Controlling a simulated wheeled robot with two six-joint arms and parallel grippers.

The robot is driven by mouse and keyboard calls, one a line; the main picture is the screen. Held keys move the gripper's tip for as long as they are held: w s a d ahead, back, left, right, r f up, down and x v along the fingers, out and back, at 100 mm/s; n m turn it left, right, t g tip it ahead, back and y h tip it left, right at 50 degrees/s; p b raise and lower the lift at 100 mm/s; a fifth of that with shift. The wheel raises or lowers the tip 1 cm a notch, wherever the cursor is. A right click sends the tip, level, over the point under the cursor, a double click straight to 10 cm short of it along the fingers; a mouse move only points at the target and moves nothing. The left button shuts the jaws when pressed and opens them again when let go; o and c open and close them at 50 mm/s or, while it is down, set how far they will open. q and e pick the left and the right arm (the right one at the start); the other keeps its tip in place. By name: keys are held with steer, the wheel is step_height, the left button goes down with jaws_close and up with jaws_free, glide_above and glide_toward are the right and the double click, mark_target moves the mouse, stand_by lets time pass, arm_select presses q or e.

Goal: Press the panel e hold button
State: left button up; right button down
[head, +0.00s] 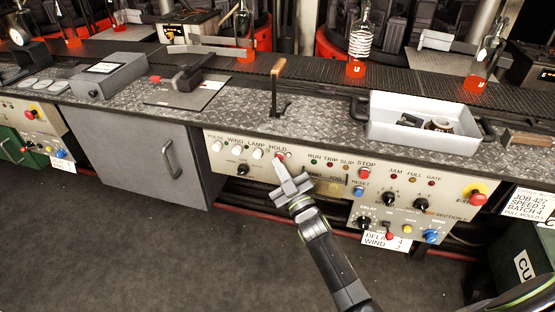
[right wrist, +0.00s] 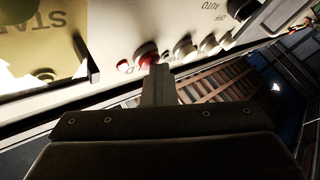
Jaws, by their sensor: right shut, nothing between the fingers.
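The panel (head: 330,190) on the bench front carries a row of knob-like buttons labelled PULSE, WIND, LAMP and HOLD. The HOLD button (head: 279,157) is the rightmost of the row, partly covered by my right gripper (head: 283,165). My left gripper is not in view.
The LAMP button (head: 257,154) is close on the left. On the right are the red STOP button (head: 364,173) and the emergency stop (head: 477,198). Above, a lever (head: 276,85) and a white tray (head: 420,133) stand on the bench. The floor in front is clear.

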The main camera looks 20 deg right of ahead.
steer(key=s+a+p, duration=0.2)
steer(key=s, duration=0.1)
steer(key=s+a+p, duration=0.1)
steer(key=s, duration=0.1)
steer(key=shift+a+f, duration=0.1)
stand_by(0.4)
steer(key=s+d+f+m+g+h+p, duration=0.1)
steer(key=s+d+f+g, duration=0.15)
steer(key=s+f, duration=0.45)
steer(key=s+d+f+m+g+h+p, duration=0.15)
steer(key=f+g, duration=0.25)
steer(key=f, duration=0.8)
steer(key=s+d+f+m+g+h, duration=0.1)
steer(key=s+d+f+m+g, duration=0.15)
steer(key=s+f, duration=0.45)
steer(key=s+d+f+m+g, duration=0.1)
steer(key=s+f, duration=0.4)
steer(key=s, duration=0.6)
steer(key=s+d+f+m+g+p, duration=0.1)
steer(key=s+d+f+g, duration=0.3)
steer(key=s, duration=0.7)
steer(key=s+d+f+m+g+p, duration=0.1)
steer(key=s+d+f+g, duration=0.1)
steer(key=s+f+g, duration=0.4)
steer(key=s+f+h, duration=0.1)
steer(key=s+f, duration=0.1)
steer(key=s, duration=0.3)
steer(key=shift+s+d+f, duration=0.15)
steer(key=shift+s+f, duration=0.1)
steer(key=shift+s, duration=0.1)
